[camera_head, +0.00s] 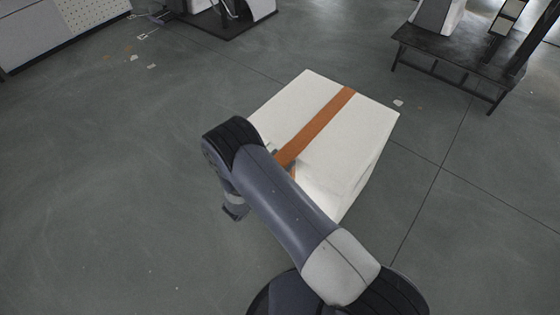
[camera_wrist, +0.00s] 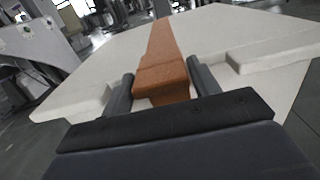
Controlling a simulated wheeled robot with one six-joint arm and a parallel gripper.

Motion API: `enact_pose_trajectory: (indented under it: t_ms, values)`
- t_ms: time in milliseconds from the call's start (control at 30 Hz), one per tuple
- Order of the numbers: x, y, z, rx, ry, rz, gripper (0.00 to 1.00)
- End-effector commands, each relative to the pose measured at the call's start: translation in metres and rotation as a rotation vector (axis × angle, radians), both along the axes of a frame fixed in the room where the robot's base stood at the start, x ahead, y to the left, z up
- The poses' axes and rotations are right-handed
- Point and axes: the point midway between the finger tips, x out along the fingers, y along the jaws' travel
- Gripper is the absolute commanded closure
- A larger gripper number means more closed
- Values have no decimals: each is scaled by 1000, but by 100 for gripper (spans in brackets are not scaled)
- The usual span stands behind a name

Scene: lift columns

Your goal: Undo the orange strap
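The orange strap (camera_head: 318,128) runs across the top of a white box (camera_head: 350,135) and bends down at its near edge. In the wrist view the strap (camera_wrist: 163,45) leads away over the box top (camera_wrist: 225,35), with a thicker, raised orange part (camera_wrist: 163,72) near the edge. My gripper (camera_wrist: 160,68) is open, with one dark finger on each side of this raised part. The fingers look very close to its sides; contact cannot be told.
The box stands on a grey floor with clear room around it. A dark table (camera_head: 455,68) stands at the back right. A pale panelled unit (camera_head: 60,28) is at the back left. Small scraps (camera_head: 134,58) lie on the floor.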

Motion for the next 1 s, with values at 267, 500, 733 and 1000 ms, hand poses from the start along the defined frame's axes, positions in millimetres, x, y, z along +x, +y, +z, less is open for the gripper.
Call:
enact_pose_trajectory:
  t_ms: [267, 500, 733, 1000]
  values:
    - [0, 0, 0, 0, 0, 0, 65]
    - [0, 0, 0, 0, 0, -1, 85]
    - [-2, 1, -2, 0, 1, 0, 86]
    - [-14, 11, -11, 0, 4, 1, 86]
